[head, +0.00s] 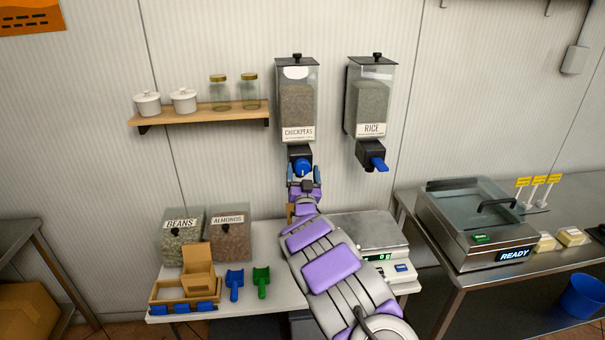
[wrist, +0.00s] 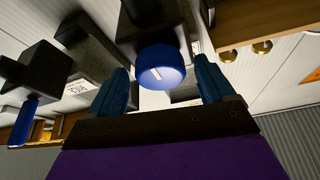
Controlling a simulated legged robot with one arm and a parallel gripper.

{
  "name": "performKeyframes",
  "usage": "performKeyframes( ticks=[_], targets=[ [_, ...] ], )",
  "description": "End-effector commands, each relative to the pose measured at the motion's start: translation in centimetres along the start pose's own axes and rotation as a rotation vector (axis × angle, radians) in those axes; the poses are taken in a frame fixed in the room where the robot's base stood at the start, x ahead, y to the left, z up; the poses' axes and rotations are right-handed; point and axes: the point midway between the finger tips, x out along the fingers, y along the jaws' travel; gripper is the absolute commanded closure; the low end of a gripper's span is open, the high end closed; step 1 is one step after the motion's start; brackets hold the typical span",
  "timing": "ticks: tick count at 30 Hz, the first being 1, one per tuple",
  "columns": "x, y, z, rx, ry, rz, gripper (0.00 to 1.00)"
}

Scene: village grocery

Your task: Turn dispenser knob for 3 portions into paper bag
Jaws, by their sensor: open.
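The chickpeas dispenser (head: 297,100) hangs on the wall, labelled and largely full. Its round blue knob (head: 302,167) faces outward on a dark outlet box. In the wrist view the blue knob (wrist: 161,67) has a white mark and sits between and just beyond my fingertips. My gripper (head: 304,188) is open in front of and slightly below the knob; in the wrist view its blue fingers (wrist: 162,82) stand either side, with gaps. A brown patch (head: 291,211) shows behind my arm under the outlet; I cannot tell if it is the paper bag.
A rice dispenser (head: 370,100) with a blue lever (head: 378,164) hangs to the right. A shelf (head: 205,114) is at left.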

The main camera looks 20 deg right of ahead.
Motion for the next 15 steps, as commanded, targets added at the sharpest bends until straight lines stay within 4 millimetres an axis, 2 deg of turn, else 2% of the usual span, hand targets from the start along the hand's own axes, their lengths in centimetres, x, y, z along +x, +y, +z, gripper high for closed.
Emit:
performKeyframes(
  ticks=[12,15],
  targets=[
    [0.44,0.0,-0.02,-0.001,0.0,-0.001,0.18],
    [0.43,0.0,-0.01,-0.001,0.0,-0.001,0.27]
  ],
)
